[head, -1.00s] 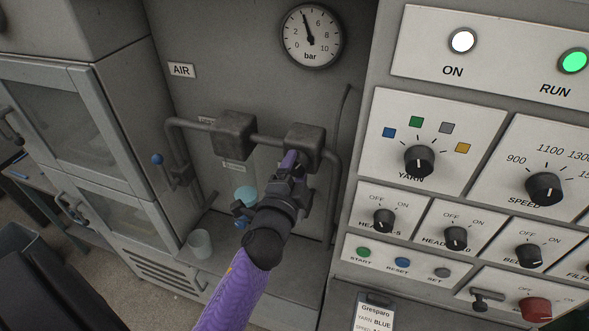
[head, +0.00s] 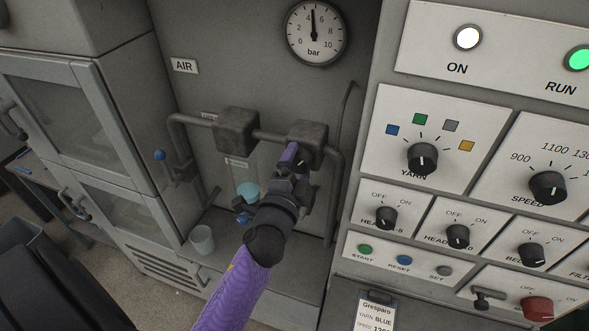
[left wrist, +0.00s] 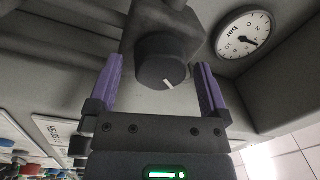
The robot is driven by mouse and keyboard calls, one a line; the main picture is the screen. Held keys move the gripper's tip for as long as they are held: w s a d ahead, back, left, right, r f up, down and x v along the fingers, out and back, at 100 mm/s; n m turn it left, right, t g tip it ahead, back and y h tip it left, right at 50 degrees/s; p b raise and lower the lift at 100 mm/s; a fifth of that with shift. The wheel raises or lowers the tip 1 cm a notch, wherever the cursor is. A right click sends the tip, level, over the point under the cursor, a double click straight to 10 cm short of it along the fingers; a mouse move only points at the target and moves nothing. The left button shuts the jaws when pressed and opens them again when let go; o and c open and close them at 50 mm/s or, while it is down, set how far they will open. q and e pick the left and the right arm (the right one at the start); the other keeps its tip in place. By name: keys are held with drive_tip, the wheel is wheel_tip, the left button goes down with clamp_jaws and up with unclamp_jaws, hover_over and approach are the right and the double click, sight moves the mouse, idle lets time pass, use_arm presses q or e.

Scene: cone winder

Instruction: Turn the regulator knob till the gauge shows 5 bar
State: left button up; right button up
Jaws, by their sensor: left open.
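The regulator knob (left wrist: 162,62), dark and round with a white mark, sits between the fingers of my left gripper (left wrist: 159,80) in the left wrist view. The fingers stand apart, one on each side, with gaps beside the knob. In the head view my left gripper (head: 290,156) is at the right block of the air pipe and hides the knob. The pressure gauge (head: 317,33) is above; its needle points between 4 and 6, close to 5, perhaps slightly under. The gauge also shows upside down in the left wrist view (left wrist: 243,33). My right gripper is not in view.
The air pipe (head: 188,118) with a left block (head: 237,132) and a blue-tipped lever (head: 159,155) runs beside my gripper. A control panel with knobs (head: 422,158) stands close on the right. A cup (head: 202,239) stands on the ledge below.

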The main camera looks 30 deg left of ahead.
use_arm(q)
drive_tip(key=b+v, duration=0.2)
drive_tip(key=v, duration=0.7)
drive_tip(key=shift+s, duration=0.35)
drive_tip(key=shift+d, duration=0.1)
